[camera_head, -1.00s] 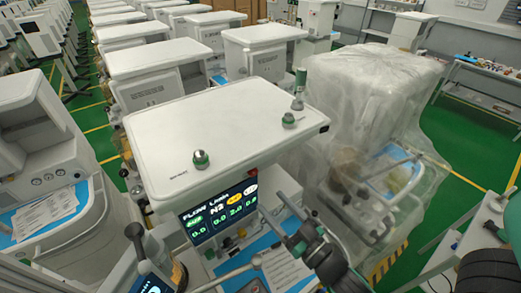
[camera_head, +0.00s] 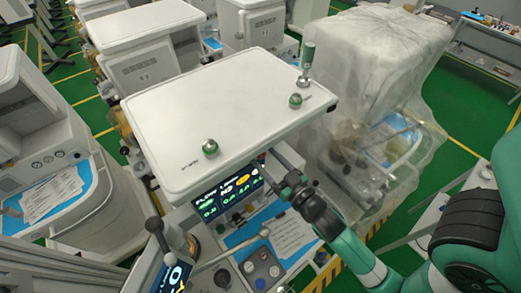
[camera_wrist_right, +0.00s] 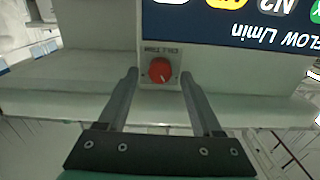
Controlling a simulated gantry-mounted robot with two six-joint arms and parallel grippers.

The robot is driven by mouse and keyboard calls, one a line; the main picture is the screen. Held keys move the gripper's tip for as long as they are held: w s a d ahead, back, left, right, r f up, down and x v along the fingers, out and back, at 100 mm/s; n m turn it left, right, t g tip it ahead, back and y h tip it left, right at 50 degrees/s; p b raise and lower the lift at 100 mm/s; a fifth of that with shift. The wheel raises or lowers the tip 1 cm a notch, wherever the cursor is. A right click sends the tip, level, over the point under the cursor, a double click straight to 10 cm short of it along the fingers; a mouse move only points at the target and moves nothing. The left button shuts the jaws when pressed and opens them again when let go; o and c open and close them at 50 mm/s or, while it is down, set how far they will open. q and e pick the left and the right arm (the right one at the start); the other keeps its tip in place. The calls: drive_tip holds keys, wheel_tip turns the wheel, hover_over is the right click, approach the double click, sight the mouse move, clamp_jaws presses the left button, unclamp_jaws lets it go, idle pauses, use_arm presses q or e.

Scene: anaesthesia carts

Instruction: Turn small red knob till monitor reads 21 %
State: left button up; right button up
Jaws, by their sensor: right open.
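The small red knob (camera_wrist_right: 160,70) sits on a pale plate with an upside-down label in the right wrist view, with a light mark near its lower edge. My right gripper (camera_wrist_right: 159,75) is open, with one finger on each side of the knob and visible gaps between. In the head view my right gripper (camera_head: 284,163) is at the cart's front, just right of the flow monitor (camera_head: 230,197); I cannot make out the knob there. The flow monitor also shows upside down in the right wrist view (camera_wrist_right: 235,22). A second screen (camera_head: 172,277) is cut off at the bottom; its reading is unclear. My left gripper is not in view.
The cart's white top (camera_head: 225,115) overhangs the monitor and carries green-and-silver knobs. A plastic-covered cart (camera_head: 375,75) stands close on the right. Papers (camera_head: 290,232) lie on the worktop below.

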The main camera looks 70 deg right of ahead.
drive_tip(key=shift+w+d, duration=0.1)
drive_tip(key=shift+w, duration=0.1)
drive_tip(key=shift+s, duration=0.1)
clamp_jaws()
drive_tip(key=shift+n, duration=1)
unclamp_jaws()
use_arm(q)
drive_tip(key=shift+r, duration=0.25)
